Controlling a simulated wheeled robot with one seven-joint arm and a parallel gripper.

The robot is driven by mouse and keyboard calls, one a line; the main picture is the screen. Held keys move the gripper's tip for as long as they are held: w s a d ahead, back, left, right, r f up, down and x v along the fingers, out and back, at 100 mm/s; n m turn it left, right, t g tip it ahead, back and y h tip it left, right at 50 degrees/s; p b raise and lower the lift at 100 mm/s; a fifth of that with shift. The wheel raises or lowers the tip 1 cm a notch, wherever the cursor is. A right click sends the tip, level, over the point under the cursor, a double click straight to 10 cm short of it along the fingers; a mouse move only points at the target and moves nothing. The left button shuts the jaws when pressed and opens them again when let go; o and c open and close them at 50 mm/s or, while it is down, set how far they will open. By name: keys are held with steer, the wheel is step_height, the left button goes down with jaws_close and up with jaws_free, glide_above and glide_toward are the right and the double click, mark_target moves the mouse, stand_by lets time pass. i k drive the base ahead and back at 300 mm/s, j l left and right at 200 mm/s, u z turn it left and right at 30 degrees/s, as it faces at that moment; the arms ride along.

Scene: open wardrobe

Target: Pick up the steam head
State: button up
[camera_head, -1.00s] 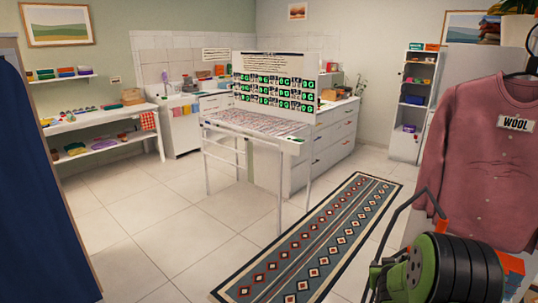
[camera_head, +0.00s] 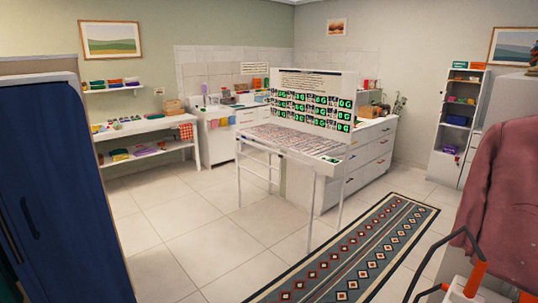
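I cannot make out a steam head for certain. At the lower right is a black bent bar with an orange grip (camera_head: 473,280) and a pale part below it, cut off by the bottom edge; I cannot tell what it belongs to. A dusty red knitted garment (camera_head: 510,195) hangs at the right edge, partly out of frame. My gripper is not in view.
A dark blue wardrobe-like panel (camera_head: 62,190) fills the left edge. A white table with a sign board (camera_head: 285,147) stands mid-room, before white drawers (camera_head: 360,165). A patterned rug (camera_head: 350,255) lies on the tiles. The floor (camera_head: 190,240) left of it is clear.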

mark_target(459, 294)
steer(key=z, duration=1.35)
steer(key=i+u, duration=0.9)
steer(key=i+l, duration=0.05)
